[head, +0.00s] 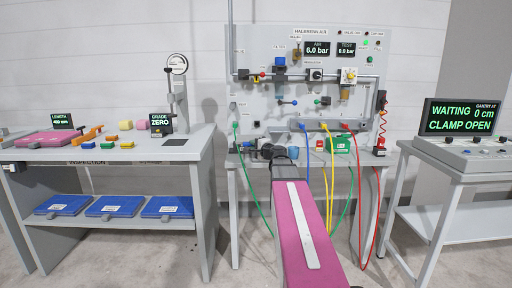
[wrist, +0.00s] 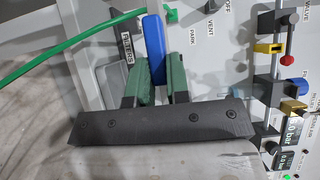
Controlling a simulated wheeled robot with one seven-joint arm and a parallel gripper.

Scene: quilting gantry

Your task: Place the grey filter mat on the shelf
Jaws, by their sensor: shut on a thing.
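My gripper (wrist: 157,82) has two green fingers, closed on the sides of a slim blue piece (wrist: 154,40) in the wrist view. Beside the fingers, a grey flat piece (wrist: 108,76) lies by a label reading FILTERS; I cannot tell whether it is the grey filter mat or a tray. In the head view my gripper (head: 278,152) is at the front of the bench under the air panel, partly hidden by my pink arm. No grey filter mat can be made out for certain there. The shelf meant by the task cannot be told for certain.
The air panel (head: 340,105) stands behind the gripper, with valves and hanging coloured hoses. A green hose (wrist: 70,45) runs close to the fingers. The inspection table (head: 185,152) at left has blue pads on its lower shelf (head: 140,222). A console (head: 462,115) stands at right.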

